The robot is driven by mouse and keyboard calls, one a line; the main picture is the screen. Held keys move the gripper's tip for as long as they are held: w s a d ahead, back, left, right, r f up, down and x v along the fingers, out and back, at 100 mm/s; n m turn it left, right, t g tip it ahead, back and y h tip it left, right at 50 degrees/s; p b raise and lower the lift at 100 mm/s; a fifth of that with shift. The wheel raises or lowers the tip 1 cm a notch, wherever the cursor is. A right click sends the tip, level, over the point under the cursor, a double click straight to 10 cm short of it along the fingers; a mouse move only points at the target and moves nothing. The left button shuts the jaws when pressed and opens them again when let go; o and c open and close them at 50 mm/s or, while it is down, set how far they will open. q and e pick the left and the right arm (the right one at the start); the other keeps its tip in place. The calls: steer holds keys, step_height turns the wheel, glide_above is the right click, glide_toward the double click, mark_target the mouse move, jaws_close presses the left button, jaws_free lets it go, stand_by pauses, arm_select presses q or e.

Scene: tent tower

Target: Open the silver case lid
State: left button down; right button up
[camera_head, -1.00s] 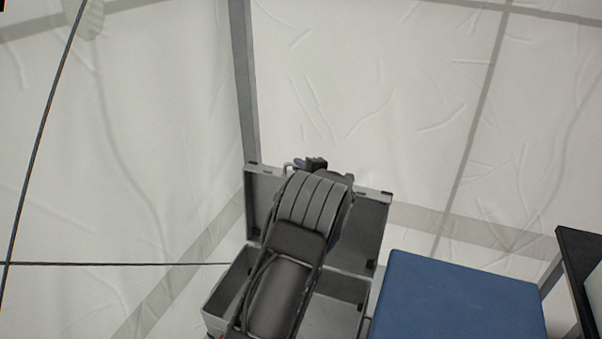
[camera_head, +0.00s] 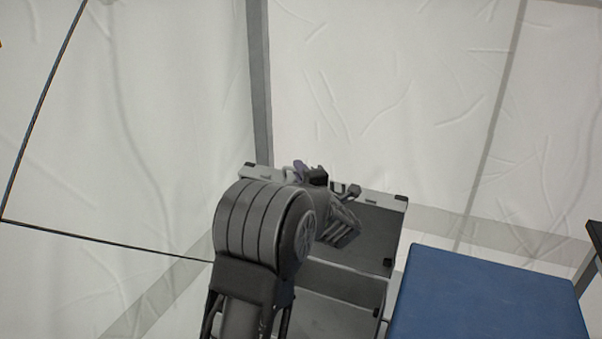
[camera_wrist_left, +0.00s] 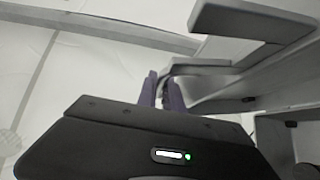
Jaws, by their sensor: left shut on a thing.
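The silver case lid (camera_head: 381,228) stands raised at the back of the silver case, its dark inner side facing me. The open case body (camera_head: 335,316) lies below it, partly hidden by my left arm. My left gripper (camera_head: 299,170) is at the lid's top edge, left of its middle. In the left wrist view, the purple fingertips (camera_wrist_left: 162,92) are close together on a grey looped part at the lid's edge (camera_wrist_left: 200,71). The exact contact is partly hidden behind the gripper body. My right gripper is not in view.
A blue box-like surface (camera_head: 485,295) stands right beside the case. A dark-edged piece (camera_head: 595,240) is at the far right. Wrinkled white tent walls (camera_head: 390,90) and a grey pole (camera_head: 259,90) rise behind the case. The space left of the case looks clear.

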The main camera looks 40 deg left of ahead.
arm_select(q)
steer(key=c, duration=1.8)
jaws_free()
steer(key=shift+o, duration=0.2)
steer(key=v, duration=0.7)
steer(key=shift+s+d+b, duration=0.2)
steer(key=shift+d+b, duration=0.15)
steer(key=shift+b, duration=0.1)
